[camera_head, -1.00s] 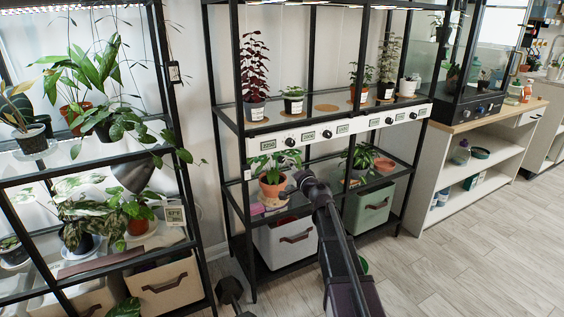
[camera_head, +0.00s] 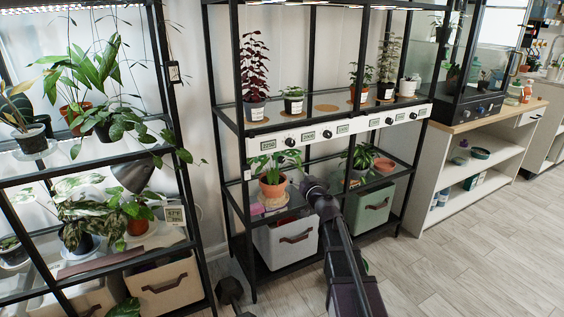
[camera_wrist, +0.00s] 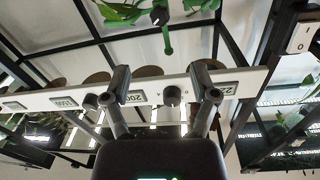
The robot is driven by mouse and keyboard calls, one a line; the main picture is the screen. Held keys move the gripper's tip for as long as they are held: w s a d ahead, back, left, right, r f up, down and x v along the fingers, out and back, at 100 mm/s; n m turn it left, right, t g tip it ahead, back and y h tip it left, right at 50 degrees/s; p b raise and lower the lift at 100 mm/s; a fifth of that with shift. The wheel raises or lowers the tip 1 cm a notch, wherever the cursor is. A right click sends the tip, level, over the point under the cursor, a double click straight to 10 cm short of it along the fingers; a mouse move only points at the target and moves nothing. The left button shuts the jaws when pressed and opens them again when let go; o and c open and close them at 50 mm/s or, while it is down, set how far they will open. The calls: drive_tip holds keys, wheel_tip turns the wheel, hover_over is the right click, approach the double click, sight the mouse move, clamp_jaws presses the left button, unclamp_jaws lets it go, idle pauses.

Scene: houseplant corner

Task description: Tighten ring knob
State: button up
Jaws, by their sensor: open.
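A white panel (camera_head: 357,127) with black round knobs and small number displays runs along the front of the middle rack. One knob (camera_head: 289,142) sits between the 2250 and 2000 displays; another knob (camera_head: 328,134) sits right of the 2000 display. No knob shows a clear ring. My gripper (camera_head: 308,180) is below the panel, right of a terracotta pot. In the wrist view, which shows the panel upside down, my gripper (camera_wrist: 161,72) is open and empty. The knob (camera_wrist: 172,96) between 2250 and 2000 appears between its fingers, apart from them. Another knob (camera_wrist: 90,102) shows further left.
The terracotta pot (camera_head: 273,186) with a leafy plant stands on the lower glass shelf, close to my gripper. A white bin (camera_head: 285,240) and a green bin (camera_head: 372,206) sit beneath. Rack posts stand nearby. The floor (camera_head: 460,250) at right is clear.

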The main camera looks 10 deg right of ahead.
sight(282, 161)
drive_tip(key=shift+w, duration=0.15)
drive_tip(key=x, duration=1.3)
drive_tip(key=shift+w, duration=0.25)
clamp_jaws()
idle(0.3)
